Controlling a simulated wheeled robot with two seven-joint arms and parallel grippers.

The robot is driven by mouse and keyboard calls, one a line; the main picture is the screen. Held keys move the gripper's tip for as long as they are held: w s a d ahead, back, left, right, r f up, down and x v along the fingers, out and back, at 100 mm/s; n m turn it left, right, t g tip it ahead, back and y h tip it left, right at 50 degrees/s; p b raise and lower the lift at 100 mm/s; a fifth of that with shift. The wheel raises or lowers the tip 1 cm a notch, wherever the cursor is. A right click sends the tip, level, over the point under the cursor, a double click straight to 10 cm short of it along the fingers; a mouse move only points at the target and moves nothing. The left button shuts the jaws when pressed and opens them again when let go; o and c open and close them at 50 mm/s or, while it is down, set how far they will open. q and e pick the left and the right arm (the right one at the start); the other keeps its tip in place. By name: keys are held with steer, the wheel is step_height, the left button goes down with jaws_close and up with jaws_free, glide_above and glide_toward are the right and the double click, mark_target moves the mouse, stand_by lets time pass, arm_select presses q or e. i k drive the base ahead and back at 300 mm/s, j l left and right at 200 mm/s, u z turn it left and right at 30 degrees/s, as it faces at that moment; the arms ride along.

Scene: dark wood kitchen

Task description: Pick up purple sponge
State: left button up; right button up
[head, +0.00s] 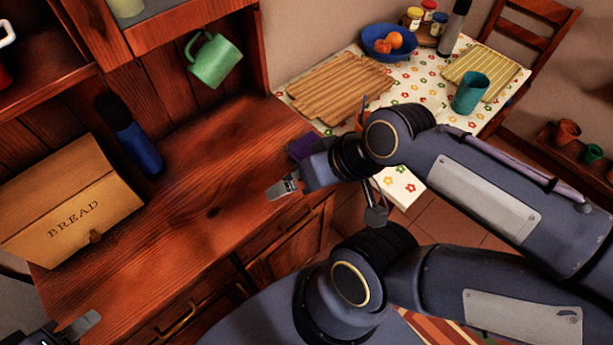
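The purple sponge (302,147) is a small dark purple block at the right end of the wooden counter, close to its edge. My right gripper (283,188) comes in from the right, with its fingers pointing left over the counter, in front of and a little left of the sponge. Its hand hides part of the sponge. Its fingers look close together, and I cannot tell whether there is a gap. My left gripper (80,326) is at the bottom left corner, far from the sponge. It is cut off by the frame, with one light finger plainly visible.
The counter (210,190) is mostly clear in the middle. A bread box (75,205) and a blue bottle (138,148) stand at its left and back. A green mug (213,60) hangs above. A table (410,98) with boards and a bowl stands beyond.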

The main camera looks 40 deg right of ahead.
mark_target(300, 149)
steer(key=z, duration=1.35)
steer(key=i+l+z, duration=0.15)
steer(key=z, duration=0.2)
steer(key=i+l+z, duration=0.15)
steer(key=z, duration=0.2)
